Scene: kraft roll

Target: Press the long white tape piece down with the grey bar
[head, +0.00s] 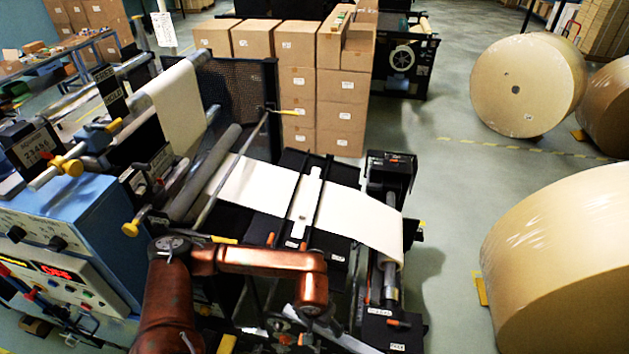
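A long white tape piece (306,198) lies across the cream paper web, between two dark crossbars of the splice table. A copper-coloured arm of mine, seemingly the left, comes in from the bottom left and bends across in front of the table. Its wrist points down near the bottom edge, where dark parts hide the fingers, so I cannot make out my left gripper or its grip. My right gripper is out of view. I cannot identify the grey bar for sure; a pale flat strip (345,342) shows beside the wrist.
The cream web (355,216) runs from the grey roller (205,170) to a shaft at the right. A thin grey rod (230,165) slants over its left part. A blue control cabinet (75,250) stands left, stacked cartons (315,85) behind, large kraft rolls (565,260) right.

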